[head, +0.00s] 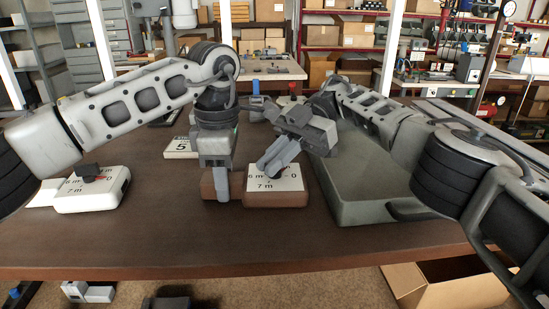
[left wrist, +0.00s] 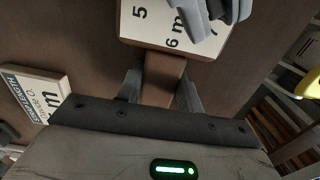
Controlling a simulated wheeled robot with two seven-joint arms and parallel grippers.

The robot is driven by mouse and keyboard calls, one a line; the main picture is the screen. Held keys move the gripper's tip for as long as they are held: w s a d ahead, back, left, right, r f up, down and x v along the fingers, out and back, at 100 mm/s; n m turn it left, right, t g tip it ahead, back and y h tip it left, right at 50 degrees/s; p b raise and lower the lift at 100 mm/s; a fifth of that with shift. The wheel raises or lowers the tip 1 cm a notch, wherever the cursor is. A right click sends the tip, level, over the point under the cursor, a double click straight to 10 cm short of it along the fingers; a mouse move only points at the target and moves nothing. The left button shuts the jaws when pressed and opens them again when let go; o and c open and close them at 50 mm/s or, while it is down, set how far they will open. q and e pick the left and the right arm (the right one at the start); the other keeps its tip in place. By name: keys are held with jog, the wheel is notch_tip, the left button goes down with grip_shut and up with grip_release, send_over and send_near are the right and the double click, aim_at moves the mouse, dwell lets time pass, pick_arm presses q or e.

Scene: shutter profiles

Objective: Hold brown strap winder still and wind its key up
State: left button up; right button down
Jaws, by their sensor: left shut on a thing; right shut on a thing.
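The brown strap winder (head: 285,200) lies on the table in the middle of the head view, its white dial face up with "6 m", "7 m" and "0" showing. My left gripper (head: 222,190) is shut on the winder's left end; in the left wrist view the brown body (left wrist: 163,76) sits between its fingers. My right gripper (head: 268,165) comes in from the right, tilted down over the dial, and is shut at its middle. The key is hidden by its fingers. In the left wrist view the right gripper's fingers (left wrist: 228,10) cover part of the dial.
A white winder (head: 95,198) with a dark key and red pointer lies at the left. A grey tray (head: 375,211) fills the table's right side. The front of the table is clear. An open cardboard box (head: 450,290) stands below.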

jog(key=shift+f, duration=0.15)
dwell(0.3)
jog(key=c, duration=1.5)
grip_release()
jog(key=shift+f+m+t, duration=0.1)
jog(key=shift+m+t, duration=0.2)
